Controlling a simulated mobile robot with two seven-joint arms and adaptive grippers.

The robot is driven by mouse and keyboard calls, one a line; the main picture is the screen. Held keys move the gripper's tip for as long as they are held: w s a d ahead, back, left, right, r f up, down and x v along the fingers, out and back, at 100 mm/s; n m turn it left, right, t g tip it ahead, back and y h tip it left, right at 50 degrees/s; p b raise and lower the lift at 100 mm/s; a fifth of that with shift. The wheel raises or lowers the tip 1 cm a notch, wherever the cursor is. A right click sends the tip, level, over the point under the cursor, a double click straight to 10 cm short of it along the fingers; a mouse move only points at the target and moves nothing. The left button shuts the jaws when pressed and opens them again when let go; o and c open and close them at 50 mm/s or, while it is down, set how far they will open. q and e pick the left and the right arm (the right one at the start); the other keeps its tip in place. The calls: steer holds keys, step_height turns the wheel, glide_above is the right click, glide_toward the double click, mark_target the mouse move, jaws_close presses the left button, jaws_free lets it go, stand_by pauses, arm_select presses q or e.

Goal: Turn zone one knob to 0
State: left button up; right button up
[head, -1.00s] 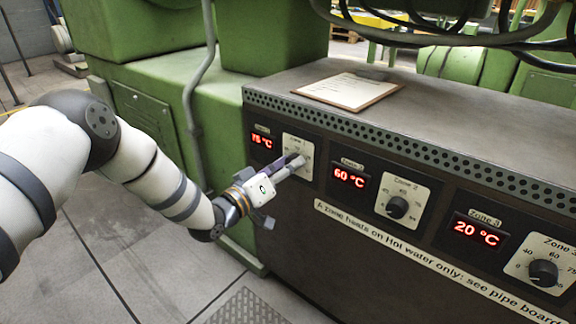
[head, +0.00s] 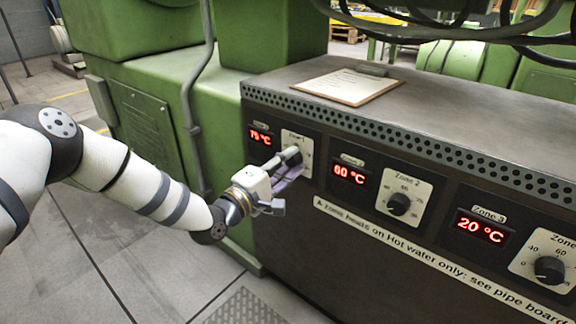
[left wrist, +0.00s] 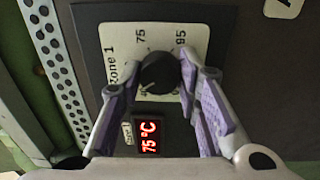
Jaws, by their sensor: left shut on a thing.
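The zone one knob (left wrist: 158,73) is round and black, on a white dial plate (left wrist: 178,37) marked Zone 1. My left gripper (left wrist: 162,62) has its purple-padded fingers on both sides of the knob and is shut on it. The knob's exact pointer setting is hard to read. My right gripper is out of view.
To the right on the same panel are the zone two knob (head: 398,204), with a 60 °C display (head: 349,174), and the zone three knob (head: 549,270), with a 20 °C display (head: 480,229). A clipboard (head: 346,86) lies on the cabinet top. The floor in front is open.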

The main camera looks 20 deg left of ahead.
arm_select(q)
steer(key=n+b, duration=0.1)
steer(key=n, duration=0.4)
steer(key=shift+f+y, duration=0.1)
steer(key=shift+y, duration=0.2)
steer(key=n+b, duration=0.2)
steer(key=n, duration=0.2)
steer(key=shift+d+n+b, duration=0.1)
steer(key=shift+n+b, duration=0.25)
steer(key=shift+n, duration=0.05)
steer(key=n+b, duration=0.3)
steer(key=n, duration=0.2)
steer(key=shift+r+n+y+b, duration=0.25)
steer(key=shift+n+b, duration=0.45)
steer(key=shift+n, duration=0.6)
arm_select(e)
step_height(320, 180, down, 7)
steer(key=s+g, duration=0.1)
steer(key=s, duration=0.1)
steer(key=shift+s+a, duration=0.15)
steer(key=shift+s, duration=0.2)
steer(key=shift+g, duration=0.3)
arm_select(q)
steer(key=o, duration=1.1)
steer(key=shift+o, duration=0.2)
